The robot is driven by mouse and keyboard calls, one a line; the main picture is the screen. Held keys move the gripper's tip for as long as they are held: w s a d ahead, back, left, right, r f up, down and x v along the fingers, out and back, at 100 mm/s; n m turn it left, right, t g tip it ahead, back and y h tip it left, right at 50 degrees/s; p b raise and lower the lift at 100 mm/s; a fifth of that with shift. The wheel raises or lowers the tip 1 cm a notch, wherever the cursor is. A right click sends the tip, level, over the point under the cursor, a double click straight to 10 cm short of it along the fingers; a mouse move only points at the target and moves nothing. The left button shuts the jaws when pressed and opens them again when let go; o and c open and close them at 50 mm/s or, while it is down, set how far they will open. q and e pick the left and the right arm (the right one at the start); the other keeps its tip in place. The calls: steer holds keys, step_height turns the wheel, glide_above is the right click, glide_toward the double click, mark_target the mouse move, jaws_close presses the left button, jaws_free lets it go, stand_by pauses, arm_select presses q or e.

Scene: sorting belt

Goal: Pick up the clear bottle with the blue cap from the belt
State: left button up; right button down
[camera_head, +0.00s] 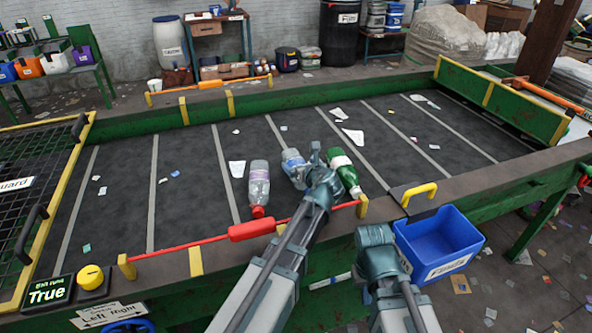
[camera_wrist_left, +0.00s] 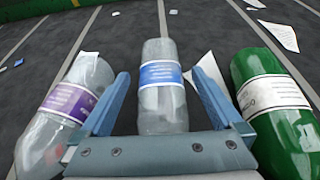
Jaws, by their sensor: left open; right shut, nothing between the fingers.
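A clear bottle with a blue label (camera_head: 291,158) lies on the belt; its cap is hidden behind my left gripper. In the left wrist view this bottle (camera_wrist_left: 162,95) lies between the two fingers. My left gripper (camera_head: 306,165) is open over the bottle, with one finger on each side; I cannot tell whether they touch it. It also shows in the left wrist view (camera_wrist_left: 158,95). My right gripper (camera_head: 375,240) is shut and empty near the belt's front edge, left of the blue bin.
A clear bottle with a purple label and red cap (camera_head: 259,183) lies close left, a green bottle (camera_head: 345,174) close right. A red pull bar (camera_head: 250,230) runs along the front rail. A blue bin (camera_head: 440,240) stands at right. Paper scraps dot the belt.

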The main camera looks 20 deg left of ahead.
mark_target(298, 162)
arm_select(q)
steer(key=x, duration=0.2)
steer(key=shift+w+a+f+b, duration=0.15)
steer(key=shift+w+a+b, duration=0.05)
steer(key=shift+w+b, duration=0.15)
steer(key=shift+s, duration=0.1)
steer(key=shift+c, duration=0.3)
steer(key=c, duration=1.2)
steer(key=shift+o, duration=0.2)
step_height(298, 162, up, 10)
steer(key=p, duration=1)
